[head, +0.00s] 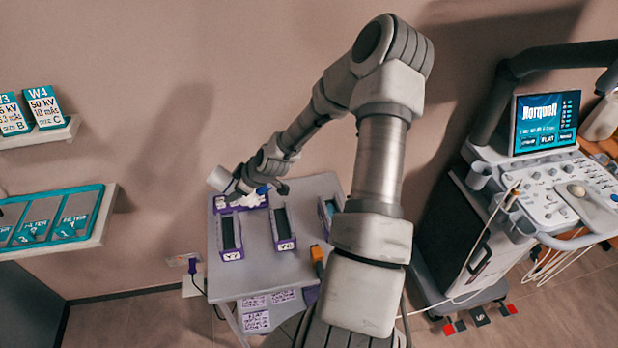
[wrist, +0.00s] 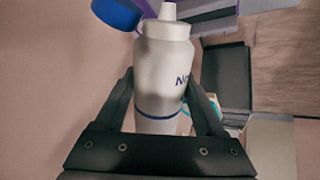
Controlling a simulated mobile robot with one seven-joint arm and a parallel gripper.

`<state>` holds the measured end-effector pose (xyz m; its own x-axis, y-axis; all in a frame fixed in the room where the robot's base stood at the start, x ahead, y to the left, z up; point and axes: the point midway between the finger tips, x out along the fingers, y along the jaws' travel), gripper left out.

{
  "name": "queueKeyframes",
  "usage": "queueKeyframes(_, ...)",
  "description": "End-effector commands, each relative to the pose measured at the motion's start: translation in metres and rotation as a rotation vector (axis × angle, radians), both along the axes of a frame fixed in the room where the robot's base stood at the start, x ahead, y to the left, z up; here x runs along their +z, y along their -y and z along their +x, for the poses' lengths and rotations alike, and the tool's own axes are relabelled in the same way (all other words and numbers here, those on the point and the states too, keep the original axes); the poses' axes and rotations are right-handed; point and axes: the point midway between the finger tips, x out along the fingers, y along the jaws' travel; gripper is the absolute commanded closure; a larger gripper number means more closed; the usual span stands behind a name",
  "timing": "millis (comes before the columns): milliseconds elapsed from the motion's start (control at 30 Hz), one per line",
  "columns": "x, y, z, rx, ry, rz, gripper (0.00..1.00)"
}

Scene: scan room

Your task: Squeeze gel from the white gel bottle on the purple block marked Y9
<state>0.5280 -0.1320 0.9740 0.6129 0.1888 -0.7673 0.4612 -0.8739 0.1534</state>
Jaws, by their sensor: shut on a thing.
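My gripper (head: 256,190) is shut on the white gel bottle (wrist: 163,70), seen in the wrist view with its nozzle pointing to the top and a blue flip cap (wrist: 116,13) hanging open beside it. In the head view the bottle (head: 249,200) shows small and partly hidden by my gripper, above the back of the grey table. A purple block (head: 228,208) lies crosswise there, partly covered by the bottle; I cannot read its mark. Two other purple-ended blocks, a left one (head: 231,236) and a right one (head: 284,228), lie nearer; their marks start with Y.
The grey table (head: 258,270) has bare room at its front. Another block with teal (head: 326,212) is partly behind my arm. An orange item (head: 316,254) sits at the right edge. The ultrasound cart (head: 545,190) stands right; wall shelves (head: 60,228) are left.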

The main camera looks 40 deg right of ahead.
Motion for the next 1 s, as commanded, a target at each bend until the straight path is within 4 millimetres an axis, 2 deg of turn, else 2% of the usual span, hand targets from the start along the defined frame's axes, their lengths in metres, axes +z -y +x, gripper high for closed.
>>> queueKeyframes(33, 0.007, 0.026, -0.006, 0.037, -0.027, -0.016, 0.54)
queueKeyframes(200, -0.006, 0.103, -0.047, 0.244, -0.121, -0.109, 0.54)
queueKeyframes(300, -0.014, 0.135, -0.074, 0.338, -0.158, -0.155, 0.54)
queueKeyframes(400, -0.02, 0.156, -0.094, 0.403, -0.178, -0.19, 0.54)
queueKeyframes(500, -0.024, 0.167, -0.107, 0.44, -0.19, -0.209, 0.54)
queueKeyframes(600, -0.026, 0.171, -0.112, 0.457, -0.2, -0.225, 0.54)
queueKeyframes(1000, -0.027, 0.167, -0.111, 0.46, -0.308, -0.345, 0.54)
